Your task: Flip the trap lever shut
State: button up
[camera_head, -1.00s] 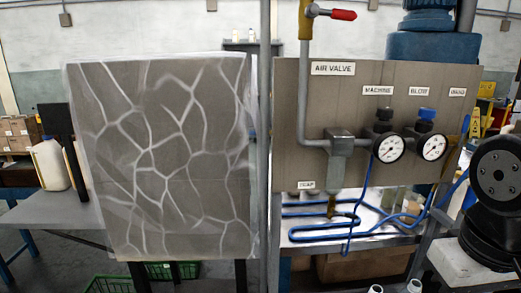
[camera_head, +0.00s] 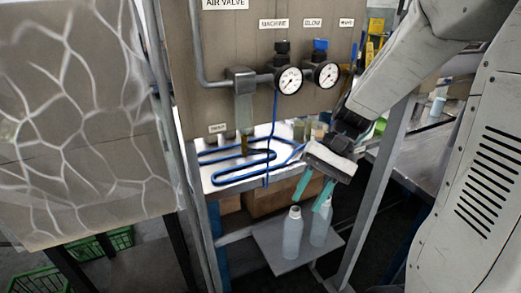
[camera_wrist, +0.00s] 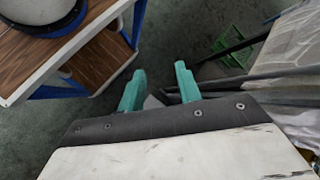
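The trap filter (camera_head: 244,105) hangs from the grey pipe on the panel, right of and above the small label (camera_head: 217,128), which is blurred now. The trap does not show in the wrist view.
Blue tubing (camera_head: 240,165) loops over the bench below the trap. Two pale bottles (camera_head: 292,235) stand on a lower shelf (camera_head: 270,268) under my gripper. Gauges (camera_head: 289,80) sit on the panel. Green crates (camera_head: 105,245) are on the floor.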

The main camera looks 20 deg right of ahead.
jog(key=w+d+f+m+t+y, duration=0.1)
jog(key=w+f+m+t+y, duration=0.15)
jog(key=w+y, duration=0.45)
jog(key=m+t+y, duration=0.2)
jog(key=m+t, duration=0.1)
jog(key=t, duration=0.4)
send_near(263, 150)
jog(key=w+a, duration=0.2)
jog(key=shift+g, duration=0.25)
jog(key=x, duration=0.7)
jog(key=shift+a+f, duration=0.2)
jog(key=shift+a, duration=0.15)
grip_shut()
